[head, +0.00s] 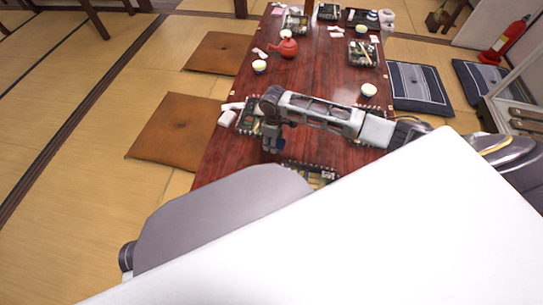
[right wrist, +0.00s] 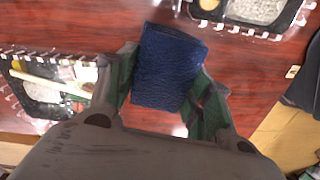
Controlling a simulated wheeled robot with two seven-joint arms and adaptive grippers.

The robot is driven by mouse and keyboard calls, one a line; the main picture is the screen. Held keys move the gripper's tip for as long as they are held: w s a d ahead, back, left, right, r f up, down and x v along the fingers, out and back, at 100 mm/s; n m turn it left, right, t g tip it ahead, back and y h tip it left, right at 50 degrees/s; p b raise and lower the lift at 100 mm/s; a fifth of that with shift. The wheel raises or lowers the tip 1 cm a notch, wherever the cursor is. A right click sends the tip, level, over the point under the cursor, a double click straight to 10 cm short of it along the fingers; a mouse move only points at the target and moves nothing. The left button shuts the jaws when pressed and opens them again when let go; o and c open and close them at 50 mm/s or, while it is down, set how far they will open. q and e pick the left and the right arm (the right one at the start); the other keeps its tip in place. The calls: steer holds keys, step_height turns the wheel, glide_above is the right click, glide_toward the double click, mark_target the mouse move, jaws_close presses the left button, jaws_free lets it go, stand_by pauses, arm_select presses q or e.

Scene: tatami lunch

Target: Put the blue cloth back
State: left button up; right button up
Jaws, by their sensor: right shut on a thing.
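The blue cloth (right wrist: 168,62) is a dark blue folded bundle between the green-padded fingers of my right gripper (right wrist: 165,92) in the right wrist view. The fingers are shut on it, one on each side. The right gripper (head: 271,138) points down over the near part of the dark red table (head: 318,80) in the head view. I cannot make out the cloth there, and I cannot tell whether it touches the table. My left gripper is not in view.
Lunch boxes flank the cloth in the right wrist view, one at the left (right wrist: 48,85) and one at the upper right (right wrist: 255,14). A red teapot (head: 287,48) and several cups stand farther along the table. Brown cushions (head: 178,130) and dark blue cushions (head: 418,87) lie beside it.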

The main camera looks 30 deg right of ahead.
steer(key=shift+w+a+n, duration=0.2)
steer(key=shift+w+n, duration=0.15)
steer(key=shift+n, duration=0.45)
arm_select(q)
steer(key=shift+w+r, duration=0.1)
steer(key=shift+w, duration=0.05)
arm_select(e)
steer(key=shift+n, duration=0.3)
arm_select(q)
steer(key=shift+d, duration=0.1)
arm_select(e)
steer(key=shift+f, duration=0.1)
step_height(320, 180, down, 5)
steer(key=shift+r+b, duration=0.1)
steer(key=shift+b, duration=1.15)
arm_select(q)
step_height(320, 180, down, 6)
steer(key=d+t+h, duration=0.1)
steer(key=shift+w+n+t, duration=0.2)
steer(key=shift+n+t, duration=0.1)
arm_select(e)
steer(key=shift+f, duration=0.65)
arm_select(q)
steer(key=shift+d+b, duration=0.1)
steer(key=shift+b, duration=0.2)
arm_select(e)
steer(key=shift+f, duration=0.1)
